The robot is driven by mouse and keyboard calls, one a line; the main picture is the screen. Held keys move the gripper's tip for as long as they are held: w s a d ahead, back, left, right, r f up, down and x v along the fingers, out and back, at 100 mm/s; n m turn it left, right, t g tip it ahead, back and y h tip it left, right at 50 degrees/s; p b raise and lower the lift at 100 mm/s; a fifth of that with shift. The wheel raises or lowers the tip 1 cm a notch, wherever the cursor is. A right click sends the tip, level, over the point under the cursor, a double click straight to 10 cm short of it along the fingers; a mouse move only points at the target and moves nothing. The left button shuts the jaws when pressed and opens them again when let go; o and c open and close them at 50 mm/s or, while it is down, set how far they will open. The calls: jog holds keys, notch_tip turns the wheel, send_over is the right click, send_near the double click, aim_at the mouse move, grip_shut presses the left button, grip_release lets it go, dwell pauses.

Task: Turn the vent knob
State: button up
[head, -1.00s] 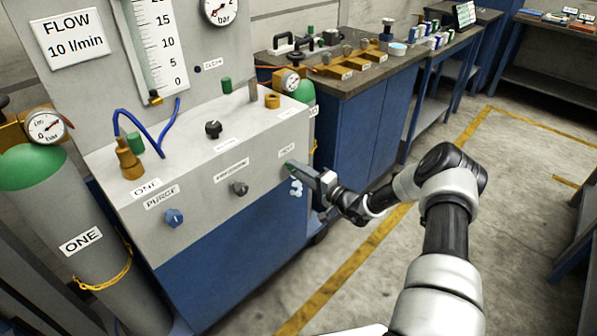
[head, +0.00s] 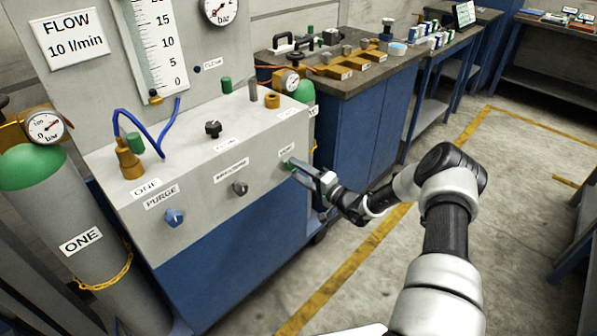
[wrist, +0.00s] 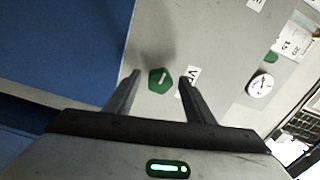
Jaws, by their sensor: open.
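The green vent knob (wrist: 159,80) is a small, several-sided knob with a pale pointer line, on the grey panel face. Its label (wrist: 188,80), beginning "VE", is partly covered by a finger in the wrist view. In the head view the green of the knob (head: 291,165) shows just below its label, partly hidden by my gripper. My gripper (wrist: 160,77) is open, with one finger on each side of the knob in the wrist view. A gap shows on both sides. I cannot tell how far the fingertips reach along the knob.
A blue purge knob (head: 174,217) and a grey knob (head: 240,188) sit left on the same panel. A black knob (head: 213,129) and upright fittings stand on the sloping top. A blue workbench (head: 372,120) is behind to the right. The floor right of the cabinet is clear.

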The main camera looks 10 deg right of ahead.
jog(key=p+v, duration=0.2)
jog(key=v, duration=1.5)
jog(key=shift+s+p, duration=0.15)
jog(key=shift+p, duration=0.15)
jog(key=shift+d, duration=0.1)
